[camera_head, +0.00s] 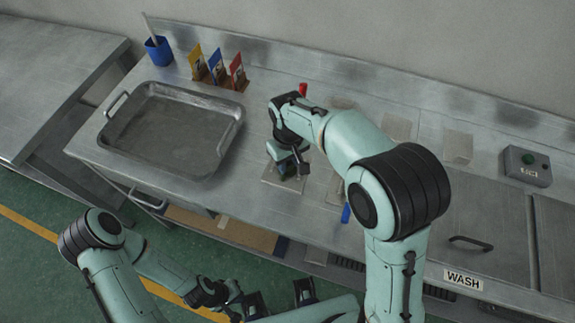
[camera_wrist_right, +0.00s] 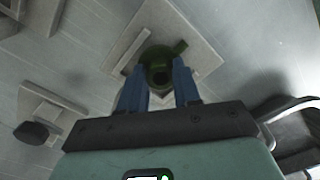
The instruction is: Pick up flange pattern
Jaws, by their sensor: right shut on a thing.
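The flange pattern (camera_wrist_right: 157,58), a dark green round part with a short arm to one side, is on or just over a pale square plate (camera_wrist_right: 199,42) in the right wrist view. My right gripper's two blue fingers (camera_wrist_right: 160,86) are on either side of it and shut on it. In the head view, my right gripper (camera_head: 289,170) is low over the same plate (camera_head: 270,176), and mostly hides the part. I cannot tell whether the part touches the plate. My left gripper (camera_head: 280,298) is low in front of the bench, its dark fingers apart and empty.
A large metal tray (camera_head: 122,123) stands to the left. Behind it are a blue cup (camera_head: 158,51) and several coloured cards in a wooden holder (camera_head: 236,84). More pale plates (camera_head: 458,147) and a grey button box (camera_head: 526,166) lie to the right.

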